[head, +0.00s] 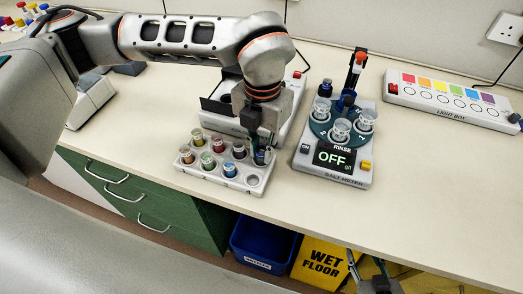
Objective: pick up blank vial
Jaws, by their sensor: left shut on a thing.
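The vial rack (205,175) is a pale block near the front of the bench with several coloured vials in it. My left gripper (262,148) comes down over its back right corner and is shut on a vial (262,158), which looks dark teal and is partly hidden by the fingers. I cannot read a label on it, nor tell whether its base is still in the rack. The front right hole of the rack is empty. My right gripper (367,264) is low at the bottom edge, in front of the bench, with its fingers apart.
The salt meter (340,172), its display reading OFF, stands just right of the rack with cups on its round top. A light box (450,105) lies at the back right. A white device (285,122) stands behind the rack. Blue bin (262,240) and yellow wet-floor sign (322,262) are below.

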